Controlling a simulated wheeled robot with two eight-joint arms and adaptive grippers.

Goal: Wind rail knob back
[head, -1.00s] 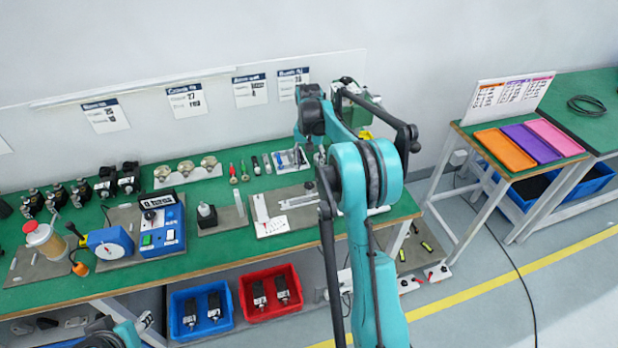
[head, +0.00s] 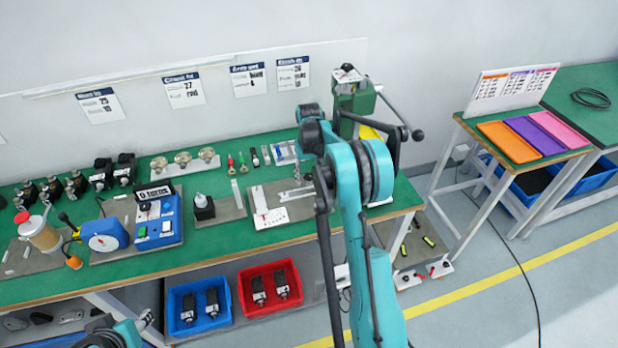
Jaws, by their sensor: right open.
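The rail unit is a grey plate (head: 258,197) on the green bench, with a silver rail (head: 296,194) along it and a white marked card (head: 271,219) at its front left. The rail's knob end lies by my right wrist, and I cannot make the knob out clearly. My right gripper (head: 305,172) is small and partly hidden by its own wrist and arm, over the right end of the rail unit. It is open; I cannot tell whether it touches the knob. My left arm shows only at the bottom left edge, with its gripper out of view.
A green press (head: 355,99) with a lever stands behind my right arm. Blue (head: 187,326) and red (head: 263,309) bins sit below the bench.

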